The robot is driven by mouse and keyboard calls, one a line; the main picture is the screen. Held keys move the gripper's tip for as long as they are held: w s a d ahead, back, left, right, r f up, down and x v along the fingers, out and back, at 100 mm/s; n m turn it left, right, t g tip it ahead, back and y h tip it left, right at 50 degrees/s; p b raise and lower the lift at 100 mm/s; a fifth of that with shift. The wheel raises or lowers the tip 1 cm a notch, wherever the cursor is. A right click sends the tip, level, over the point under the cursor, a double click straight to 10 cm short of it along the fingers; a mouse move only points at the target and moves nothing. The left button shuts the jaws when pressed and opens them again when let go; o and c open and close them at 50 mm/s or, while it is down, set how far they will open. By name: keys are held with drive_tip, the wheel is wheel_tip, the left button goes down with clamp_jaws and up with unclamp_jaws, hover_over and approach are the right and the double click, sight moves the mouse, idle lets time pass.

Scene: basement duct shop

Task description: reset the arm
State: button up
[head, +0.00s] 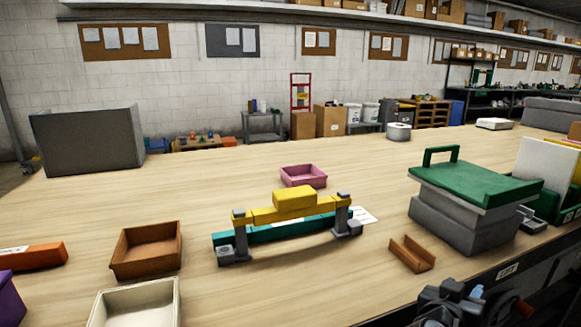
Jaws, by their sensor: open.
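My gripper (462,292) shows as dark grey parts at the bottom right, low in front of the table's front edge. The lower picture edge cuts off much of it and of my arm. Its jaws are open, and I see nothing held in them. It is apart from the things on the table.
The wooden table (370,285) holds a teal fixture (285,229) with a yellow block (295,197), a pink tray (303,175), a brown tray (147,250), a cream tray (135,305), a brown channel piece (411,254) and a green-lidded grey box (455,220).

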drive_tip(key=s+a+f+n+t+y+p, duration=0.15)
drive_tip(key=s+a+f+n+y, duration=0.3)
drive_tip(key=s+f, duration=0.65)
drive_tip(key=s+a+n+y, duration=0.1)
drive_tip(key=s+a+y, duration=0.1)
drive_tip(key=s, duration=0.5)
drive_tip(key=s+a+n+y, duration=0.1)
drive_tip(key=s+a+y, duration=0.2)
drive_tip(key=s, duration=0.3)
drive_tip(key=s+r+t+y+p, duration=0.1)
drive_tip(key=s+r, duration=0.7)
drive_tip(key=s, duration=0.2)
drive_tip(key=s+a+r+t+y+p, duration=0.1)
drive_tip(key=s+r+p, duration=0.1)
drive_tip(key=s+r, duration=0.6)
drive_tip(key=s, duration=0.2)
drive_tip(key=shift+s+t, duration=0.35)
drive_tip(key=shift+f, duration=0.1)
